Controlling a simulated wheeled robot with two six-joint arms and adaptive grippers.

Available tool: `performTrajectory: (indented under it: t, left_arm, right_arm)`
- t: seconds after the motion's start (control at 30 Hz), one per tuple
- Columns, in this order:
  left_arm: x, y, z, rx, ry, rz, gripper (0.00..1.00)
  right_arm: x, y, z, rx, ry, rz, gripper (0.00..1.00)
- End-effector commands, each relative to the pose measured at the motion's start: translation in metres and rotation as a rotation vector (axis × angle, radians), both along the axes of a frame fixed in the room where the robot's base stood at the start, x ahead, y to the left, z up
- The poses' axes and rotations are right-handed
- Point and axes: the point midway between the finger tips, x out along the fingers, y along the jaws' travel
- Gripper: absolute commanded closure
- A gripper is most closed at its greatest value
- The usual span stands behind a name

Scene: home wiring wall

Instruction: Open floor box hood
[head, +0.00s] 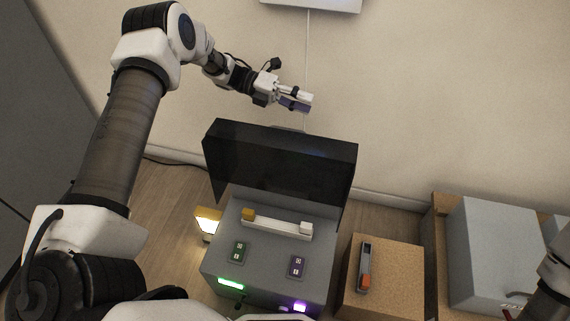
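The grey floor box (222,262) stands on the wooden floor in the lower middle of the head view. Its dark see-through hood (290,155) is raised, tilted up at the back of the box, so the top panel is uncovered. A white bar with a yellow end block (275,222) lies across the panel. My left gripper (296,99) is above and behind the hood's upper edge, apart from it in the picture. Its fingers are small and seen side-on, so I cannot tell whether they are open. My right gripper is not clearly in view.
A lit yellow lamp (207,222) stands left of the box. A cork-topped block (396,275) with a grey and orange tool (365,268) is to the right. A grey case (500,250) sits in a wooden tray farther right. The wall is close behind.

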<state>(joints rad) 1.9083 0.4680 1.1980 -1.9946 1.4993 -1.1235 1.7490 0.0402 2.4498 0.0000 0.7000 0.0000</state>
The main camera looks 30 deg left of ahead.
Motion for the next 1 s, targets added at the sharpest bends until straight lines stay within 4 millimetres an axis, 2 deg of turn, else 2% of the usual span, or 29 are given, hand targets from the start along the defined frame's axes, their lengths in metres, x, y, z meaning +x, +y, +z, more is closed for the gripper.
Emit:
performTrajectory:
  t: [0.03, 0.13, 0.27, 0.37, 0.7, 0.8, 1.0]
  left_arm:
    - [-0.015, 0.018, -0.035, -0.043, 0.025, -0.072, 0.63]
    - [-0.044, 0.045, -0.039, -0.102, 0.090, -0.203, 0.63]
    - [-0.061, 0.059, -0.035, -0.128, 0.138, -0.279, 0.63]
    - [-0.064, 0.051, -0.031, -0.133, 0.143, -0.287, 0.63]
    - [-0.072, -0.009, -0.035, -0.133, 0.141, -0.285, 0.63]
    - [-0.073, -0.016, -0.035, -0.132, 0.141, -0.284, 0.63]
    - [-0.073, -0.017, -0.034, -0.131, 0.140, -0.282, 0.63]
  right_arm:
    - [0.000, 0.000, -0.046, 0.000, 0.000, 0.000, 0.60]
    - [0.000, 0.000, -0.067, 0.000, 0.000, 0.000, 0.60]
    - [0.000, 0.000, -0.072, 0.000, -0.001, 0.000, 0.60]
    - [0.001, 0.000, -0.071, 0.000, -0.002, 0.000, 0.60]
    - [0.000, 0.000, -0.088, 0.000, -0.001, 0.000, 0.60]
    - [0.000, 0.000, -0.089, 0.000, -0.001, 0.000, 0.60]
    - [0.000, 0.000, -0.089, 0.000, -0.001, 0.000, 0.60]
